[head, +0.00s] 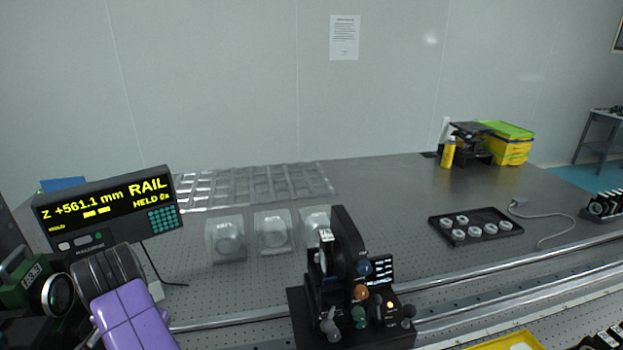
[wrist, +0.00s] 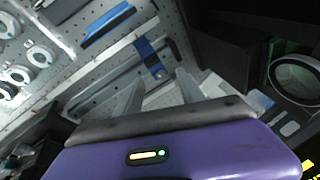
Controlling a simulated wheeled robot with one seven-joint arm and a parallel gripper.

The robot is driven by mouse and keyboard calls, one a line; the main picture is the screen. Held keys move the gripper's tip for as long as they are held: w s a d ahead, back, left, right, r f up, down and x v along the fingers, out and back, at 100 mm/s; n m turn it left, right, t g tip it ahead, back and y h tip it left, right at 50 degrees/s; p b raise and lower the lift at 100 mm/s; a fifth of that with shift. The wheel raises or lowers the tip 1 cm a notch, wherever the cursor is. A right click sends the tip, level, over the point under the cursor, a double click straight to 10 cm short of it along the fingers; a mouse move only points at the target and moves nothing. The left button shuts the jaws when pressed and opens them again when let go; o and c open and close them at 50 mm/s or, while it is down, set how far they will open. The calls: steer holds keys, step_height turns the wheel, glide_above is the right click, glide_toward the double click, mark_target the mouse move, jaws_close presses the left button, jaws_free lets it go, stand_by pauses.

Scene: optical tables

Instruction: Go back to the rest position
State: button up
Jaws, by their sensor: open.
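My gripper (wrist: 160,88) shows in the wrist view past the purple wrist housing. Its two pale fingers are apart, and nothing shows between them. A blue-and-dark clip-like piece (wrist: 150,58) lies on the metal surface beyond the fingertips. In the head view my purple arm part stands at the lower left, in front of a black readout display (head: 108,208) reading "RAIL". The fingers are not visible in the head view.
A black optical instrument (head: 350,285) stands at the rail in the middle. Clear boxes (head: 273,232) sit behind it. A black tray of white rings (head: 477,226) lies to the right. The perforated table (head: 390,195) is bare between them. A green-rimmed dark device (wrist: 295,78) is close right of my gripper.

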steer(key=w+d+f+n+t+y, duration=0.2)
steer(key=w+d+n+t+y, duration=0.1)
steer(key=w+d+t+y, duration=0.25)
steer(key=s+d+f+t, duration=0.1)
steer(key=s+d+t, duration=0.2)
steer(key=d, duration=0.7)
steer(key=s+d+f+t, duration=0.1)
steer(key=s+d+t, duration=0.25)
steer(key=d, duration=0.65)
steer(key=s+d+r+t+h, duration=0.2)
steer(key=s+d+r, duration=0.1)
steer(key=s+d, duration=0.75)
steer(key=s+d+r+t+h, duration=0.1)
steer(key=s+d+r+h, duration=0.2)
steer(key=s+d, duration=0.75)
steer(key=s+d+m+g+h, duration=0.1)
steer(key=s+d, duration=0.2)
steer(key=s, duration=0.3)
steer(key=s+d+f+m+g+h, duration=0.1)
steer(key=s+d+h, duration=0.1)
steer(key=s, duration=0.5)
steer(key=shift+s+d+g+b, duration=0.2)
steer(key=shift+d+g+b, duration=0.15)
steer(key=shift+d, duration=0.3)
